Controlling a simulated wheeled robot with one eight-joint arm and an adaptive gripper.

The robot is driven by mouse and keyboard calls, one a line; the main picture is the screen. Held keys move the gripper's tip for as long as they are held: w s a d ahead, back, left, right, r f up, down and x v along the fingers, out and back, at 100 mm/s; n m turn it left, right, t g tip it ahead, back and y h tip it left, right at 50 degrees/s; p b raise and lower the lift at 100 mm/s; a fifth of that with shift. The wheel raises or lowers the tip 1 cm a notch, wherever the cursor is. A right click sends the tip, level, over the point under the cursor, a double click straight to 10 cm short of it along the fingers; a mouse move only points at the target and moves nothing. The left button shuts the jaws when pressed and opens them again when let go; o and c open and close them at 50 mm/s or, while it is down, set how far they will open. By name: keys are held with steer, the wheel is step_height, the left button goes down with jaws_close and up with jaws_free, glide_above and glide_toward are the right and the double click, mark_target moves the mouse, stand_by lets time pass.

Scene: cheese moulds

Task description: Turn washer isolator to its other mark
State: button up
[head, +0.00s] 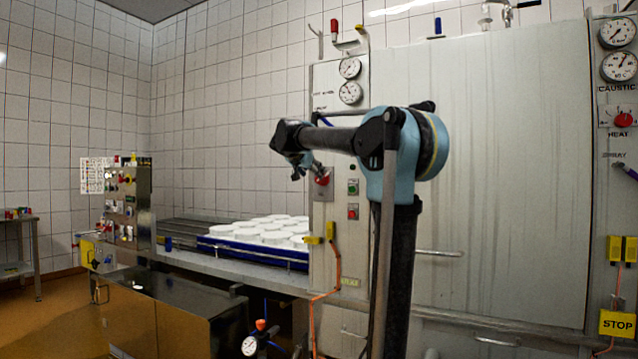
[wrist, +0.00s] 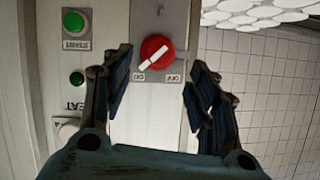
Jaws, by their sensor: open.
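The washer isolator is a red round knob with a white bar (wrist: 155,52) on a grey plate, upside down in the wrist view. The bar slants, its lower-left end towards the short label, which looks like ON; the other label, at lower right, looks like OFF. In the head view the red knob (head: 322,180) sits on the steel panel left of the washer. My gripper (wrist: 160,78) is open and empty, its dark fingers on either side of the knob's line, short of it in the picture; contact is not visible. In the head view my gripper (head: 304,171) is just left of the knob.
In the head view, green (head: 353,187) and red (head: 352,212) buttons sit right of the knob. White moulds (head: 262,231) fill a blue tray (head: 245,252) below left.

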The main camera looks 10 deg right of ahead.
steer(key=x, duration=0.7)
steer(key=shift+w+d, duration=0.2)
steer(key=shift+w, duration=0.1)
steer(key=shift+f, duration=0.15)
steer(key=shift+c, duration=0.5)
steer(key=c, duration=1)
steer(key=shift+o, duration=0.2)
